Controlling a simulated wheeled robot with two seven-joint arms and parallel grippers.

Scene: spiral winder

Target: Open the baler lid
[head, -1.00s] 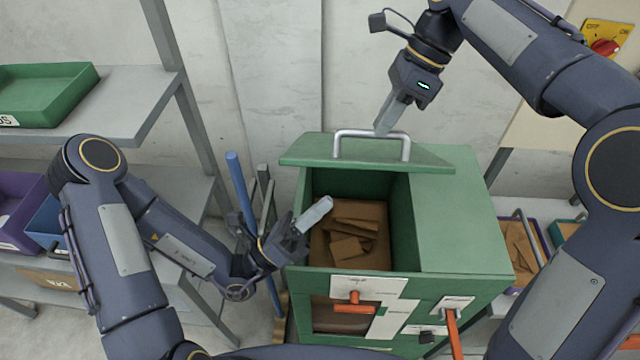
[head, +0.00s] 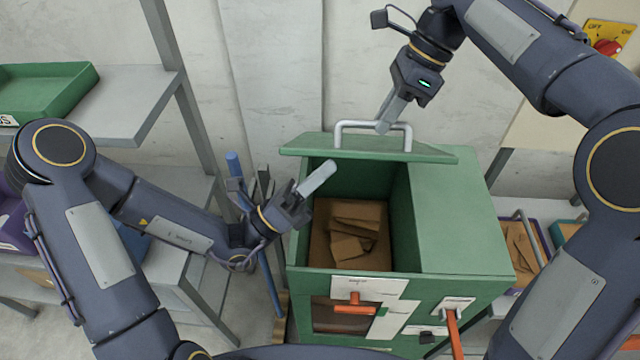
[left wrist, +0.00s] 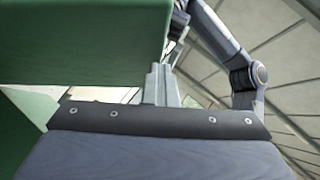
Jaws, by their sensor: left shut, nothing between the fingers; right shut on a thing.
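The green baler (head: 456,215) stands in the middle of the head view. Its lid (head: 300,146) is raised at the back, with a grey handle (head: 342,136) along it. The chamber beneath is uncovered and holds brown cardboard pieces (head: 352,232). My right gripper (head: 383,124) is shut on the lid handle. My left gripper (head: 320,176) is shut and empty above the chamber's left edge, just below the lid. In the left wrist view, its fingers (left wrist: 160,80) show beside a large green surface of the baler, and my right arm is behind.
An orange lever (head: 355,308) and an orange handle (head: 453,330) are on the baler's front. A blue pole (head: 270,285) leans at its left. Shelves (head: 110,110) with a green tray (head: 45,90) stand at left. An OFF switch (head: 606,46) is at upper right.

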